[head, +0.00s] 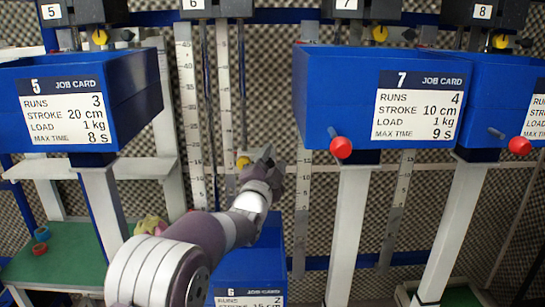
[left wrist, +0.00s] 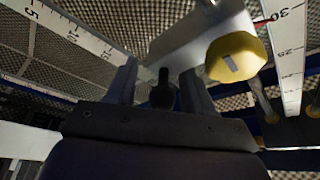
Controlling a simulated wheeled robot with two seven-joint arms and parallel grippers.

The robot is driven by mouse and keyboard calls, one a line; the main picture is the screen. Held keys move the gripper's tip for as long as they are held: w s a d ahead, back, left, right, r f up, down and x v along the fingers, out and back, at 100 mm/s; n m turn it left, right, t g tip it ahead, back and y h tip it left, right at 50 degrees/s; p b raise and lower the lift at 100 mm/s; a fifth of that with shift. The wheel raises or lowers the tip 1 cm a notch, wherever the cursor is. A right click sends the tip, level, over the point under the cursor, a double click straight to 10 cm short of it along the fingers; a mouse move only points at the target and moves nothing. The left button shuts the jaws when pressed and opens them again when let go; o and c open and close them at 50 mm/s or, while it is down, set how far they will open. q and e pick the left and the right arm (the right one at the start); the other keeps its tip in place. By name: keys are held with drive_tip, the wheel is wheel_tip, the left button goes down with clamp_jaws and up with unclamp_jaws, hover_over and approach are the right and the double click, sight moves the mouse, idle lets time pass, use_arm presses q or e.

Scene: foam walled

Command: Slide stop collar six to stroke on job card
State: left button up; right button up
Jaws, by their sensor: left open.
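The station six job card (head: 249,294) is on the front of a low blue box at the bottom centre. It reads runs 2 and stroke 15 cm, its lower part cut off by the picture edge. A yellow knob (head: 243,161) sits by the upright scales under label 6, probably stop collar six's. In the left wrist view a yellow knob (left wrist: 236,56) is right of the fingers, apart from them. My left gripper (head: 266,160) is open, close to the knob's right in the head view. It also shows in the left wrist view (left wrist: 160,82), with a dark rounded peg between its fingers. My right gripper is out of view.
Blue boxes with job cards five (head: 62,112) and seven (head: 418,106) stand on either side, higher up. A red-tipped rod (head: 341,147) sticks out from box seven. A pale crossbar and white posts stand around my left arm. A green shelf (head: 70,253) is at lower left.

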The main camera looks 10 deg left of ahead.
use_arm(q)
drive_tip(key=shift+w+f, duration=0.15)
drive_tip(key=shift+w, duration=0.05)
drive_tip(key=shift+s+r, duration=0.2)
drive_tip(key=shift+s, duration=0.1)
drive_tip(key=c, duration=0.6)
drive_tip(key=shift+d, duration=0.1)
clamp_jaws()
wheel_tip(320, 180, up, 16)
drive_tip(key=shift+f+p, duration=0.25)
drive_tip(key=shift+p, duration=0.15)
drive_tip(key=o, duration=0.5)
unclamp_jaws()
drive_tip(key=shift+o, duration=0.5)
drive_tip(key=shift+s, duration=0.1)
drive_tip(key=shift+a, duration=0.2)
drive_tip(key=shift+s+f, duration=0.1)
drive_tip(key=shift+f, duration=0.05)
